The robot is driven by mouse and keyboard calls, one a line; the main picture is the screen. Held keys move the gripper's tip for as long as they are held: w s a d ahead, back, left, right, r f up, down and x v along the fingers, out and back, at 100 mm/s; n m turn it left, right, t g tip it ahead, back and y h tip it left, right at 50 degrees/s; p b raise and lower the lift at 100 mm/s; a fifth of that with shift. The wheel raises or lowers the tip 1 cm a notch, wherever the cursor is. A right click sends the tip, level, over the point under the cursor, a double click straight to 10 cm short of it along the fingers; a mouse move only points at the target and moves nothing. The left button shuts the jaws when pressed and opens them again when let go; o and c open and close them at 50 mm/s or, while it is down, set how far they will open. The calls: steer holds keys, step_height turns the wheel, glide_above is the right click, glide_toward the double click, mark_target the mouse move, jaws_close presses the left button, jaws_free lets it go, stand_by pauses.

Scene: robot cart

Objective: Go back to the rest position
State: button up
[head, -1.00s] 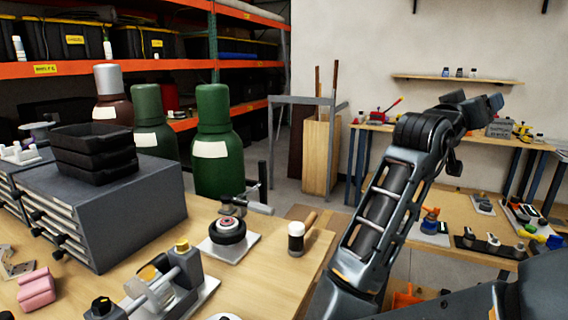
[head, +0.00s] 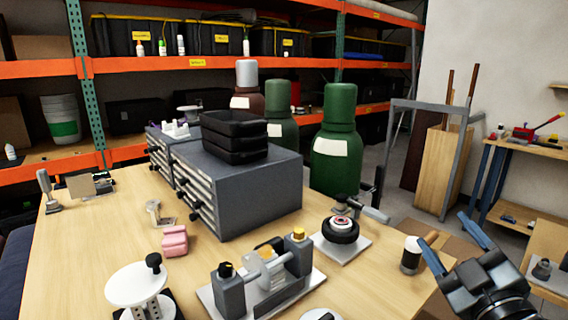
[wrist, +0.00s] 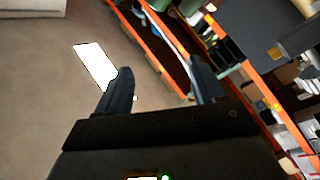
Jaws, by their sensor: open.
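My gripper (head: 453,250) is at the lower right of the head view, its two fingers spread apart with nothing between them. It appears over the right end of the wooden workbench (head: 90,240), near a black-and-white cylinder with a wooden handle (head: 411,256). In the wrist view my open gripper (wrist: 160,90) has bare floor and an orange-edged shelf rack beyond its fingers. Most of my arm is outside the head view.
The bench bears a grey drawer cabinet (head: 250,190) with black trays (head: 235,137), a pink block (head: 175,241) and a clamp fixture (head: 262,275). Green gas cylinders (head: 336,145) stand behind it. A second bench (head: 515,150) is at the right.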

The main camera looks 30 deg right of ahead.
steer(key=s+a+f+y, duration=0.65)
steer(key=a+f, duration=0.35)
steer(key=a, duration=0.2)
steer(key=s+a+f+m+g+y, duration=0.2)
steer(key=s+a+f+m+y, duration=0.1)
steer(key=s+a, duration=0.8)
steer(key=shift+s+a+f+g+y, duration=0.2)
steer(key=shift+s+a+g+y, duration=0.15)
steer(key=shift+s, duration=0.6)
steer(key=shift+o, duration=0.5)
